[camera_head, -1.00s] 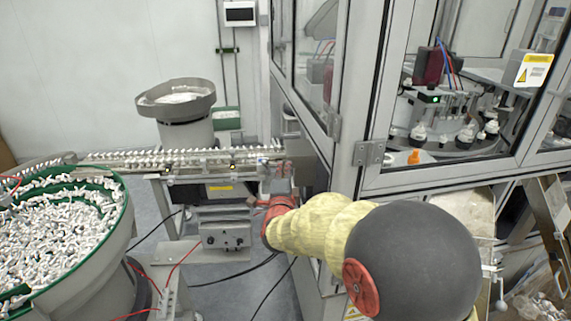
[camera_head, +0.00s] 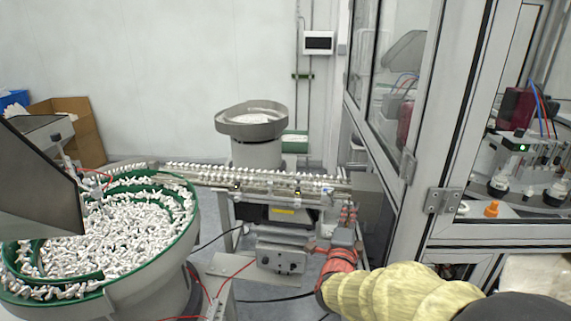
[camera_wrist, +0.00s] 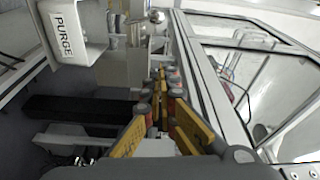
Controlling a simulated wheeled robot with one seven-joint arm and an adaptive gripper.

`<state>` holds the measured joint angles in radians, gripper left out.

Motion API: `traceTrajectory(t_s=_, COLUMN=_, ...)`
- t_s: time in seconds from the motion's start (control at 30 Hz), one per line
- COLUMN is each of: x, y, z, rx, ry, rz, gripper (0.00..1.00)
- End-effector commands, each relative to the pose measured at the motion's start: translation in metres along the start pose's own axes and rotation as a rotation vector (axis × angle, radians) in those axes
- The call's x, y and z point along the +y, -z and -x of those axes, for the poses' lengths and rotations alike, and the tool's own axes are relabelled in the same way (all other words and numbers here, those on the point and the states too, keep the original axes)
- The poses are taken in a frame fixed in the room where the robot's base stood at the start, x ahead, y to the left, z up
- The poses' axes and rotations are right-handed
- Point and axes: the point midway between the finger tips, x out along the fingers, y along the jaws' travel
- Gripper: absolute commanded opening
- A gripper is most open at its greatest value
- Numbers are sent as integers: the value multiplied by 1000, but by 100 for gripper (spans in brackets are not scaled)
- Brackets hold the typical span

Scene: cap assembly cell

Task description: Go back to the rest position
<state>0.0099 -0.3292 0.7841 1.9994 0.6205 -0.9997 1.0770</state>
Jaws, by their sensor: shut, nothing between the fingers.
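My gripper (camera_head: 349,212) is at the end of my red and yellow arm, low and right of centre in the head view. It stands by the right end of the feed rail, next to the glazed machine enclosure. In the wrist view, the yellow-padded fingers of my gripper (camera_wrist: 160,78) are brought together with nothing held between them. The resting place itself is not marked in any view.
A green-rimmed bowl (camera_head: 190,225) full of white parts is at left. The feed rail (camera_head: 215,180) carries parts toward the enclosure's frame (camera_head: 440,110). A smaller bowl feeder (camera_head: 252,130) stands behind. A box labelled PURGE (camera_wrist: 72,35) is close by in the wrist view.

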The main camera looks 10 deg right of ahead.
Motion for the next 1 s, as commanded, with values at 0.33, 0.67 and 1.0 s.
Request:
traceTrajectory(t_s=0.33, x=89, y=-54, z=28, rx=-281, ry=-287, rz=364, gripper=0)
traceTrajectory(t_s=0.67, x=130, y=-87, z=155, rx=-866, ry=-510, rz=891, gripper=0)
traceTrajectory(t_s=1.0, x=98, y=-18, z=300, rx=-1328, ry=-548, rz=1368, gripper=0)
